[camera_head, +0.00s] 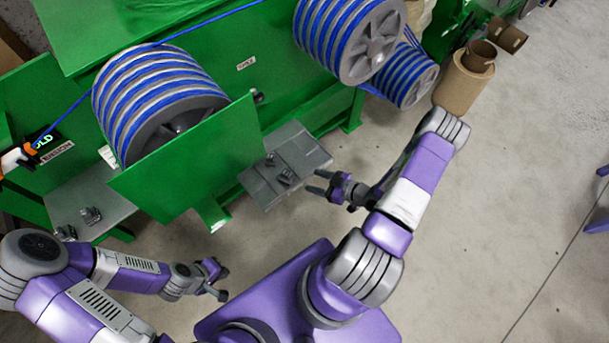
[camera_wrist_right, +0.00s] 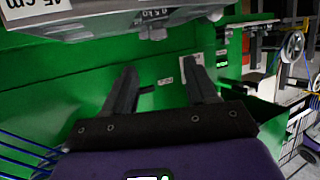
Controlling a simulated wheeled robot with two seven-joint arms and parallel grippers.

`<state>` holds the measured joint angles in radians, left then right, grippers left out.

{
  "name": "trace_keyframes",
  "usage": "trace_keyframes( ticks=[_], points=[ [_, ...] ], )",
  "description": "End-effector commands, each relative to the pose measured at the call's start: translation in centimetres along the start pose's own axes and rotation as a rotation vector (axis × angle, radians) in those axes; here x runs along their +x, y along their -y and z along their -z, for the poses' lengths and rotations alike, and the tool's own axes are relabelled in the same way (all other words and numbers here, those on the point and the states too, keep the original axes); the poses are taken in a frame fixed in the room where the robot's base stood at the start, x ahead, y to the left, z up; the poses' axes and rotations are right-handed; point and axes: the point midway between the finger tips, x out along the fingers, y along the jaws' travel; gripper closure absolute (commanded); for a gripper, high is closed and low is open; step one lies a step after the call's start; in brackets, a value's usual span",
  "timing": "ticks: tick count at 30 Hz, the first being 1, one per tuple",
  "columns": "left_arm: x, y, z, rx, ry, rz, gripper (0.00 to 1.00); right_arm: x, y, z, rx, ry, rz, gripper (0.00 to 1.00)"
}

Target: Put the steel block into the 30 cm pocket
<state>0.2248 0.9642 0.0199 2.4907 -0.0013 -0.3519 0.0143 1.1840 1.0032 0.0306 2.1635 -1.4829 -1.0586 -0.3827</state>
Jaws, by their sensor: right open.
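Small dark steel blocks (camera_head: 287,176) sit on a grey metal shelf (camera_head: 262,190) at the green machine's front. Another steel piece (camera_head: 91,215) sits on the left grey shelf (camera_head: 110,203). I cannot tell which block the task names. In the right wrist view a steel piece marked "kg" (camera_wrist_right: 152,16) shows at the top, beside a "45 cm" label (camera_wrist_right: 35,8). No 30 cm label is readable. My right gripper (camera_head: 316,182) is open and empty, just right of the middle shelf; its fingers show in the wrist view (camera_wrist_right: 163,90). My left gripper (camera_head: 222,282) is open and empty, below the green panel.
Reels of blue cable (camera_head: 150,95) (camera_head: 350,35) hang on the green machine (camera_head: 240,65). A green panel (camera_head: 190,165) stands between the two shelves. Cardboard tubes (camera_head: 463,82) stand at the upper right. The concrete floor (camera_head: 500,190) on the right is largely clear.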

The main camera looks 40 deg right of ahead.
Motion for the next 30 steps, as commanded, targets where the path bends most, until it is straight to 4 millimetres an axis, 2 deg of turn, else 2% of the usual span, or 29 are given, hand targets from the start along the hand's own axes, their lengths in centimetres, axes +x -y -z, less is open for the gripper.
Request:
trace_keyframes(
  ticks=[3,9,11,14,16,18,22,26,30],
  points=[
    [-0.3,-0.1,0.0,0.000,0.000,0.000,1.00,-1.3,-0.1,0.1,0.001,0.000,-0.002,0.43],
    [-0.3,-0.1,0.0,0.000,0.000,0.000,1.00,-1.6,0.1,0.1,0.007,0.004,0.001,0.43],
    [-0.3,-0.1,0.0,0.000,0.000,0.000,1.00,-0.9,0.2,0.1,0.024,0.020,0.003,0.43],
    [-0.3,-0.1,0.0,0.000,0.000,0.000,1.00,1.4,1.0,0.3,0.096,0.088,0.009,0.43],
    [-0.3,-0.1,0.0,0.000,0.000,0.000,1.00,3.6,2.2,0.3,0.178,0.170,0.012,0.43],
    [-0.3,-0.1,0.0,0.000,0.000,0.000,1.00,5.5,4.2,0.3,0.273,0.276,0.017,0.43],
    [-0.3,-0.1,0.0,0.000,0.000,0.000,1.00,7.6,8.8,-0.2,0.454,0.498,0.012,0.43],
    [-0.3,-0.1,0.0,0.000,0.000,0.000,1.00,7.4,14.1,-0.5,0.611,0.727,-0.012,0.43],
    [-0.3,-0.1,0.0,0.000,0.000,0.000,1.00,5.8,18.7,-0.7,0.732,0.926,-0.058,0.43]
  ],
)
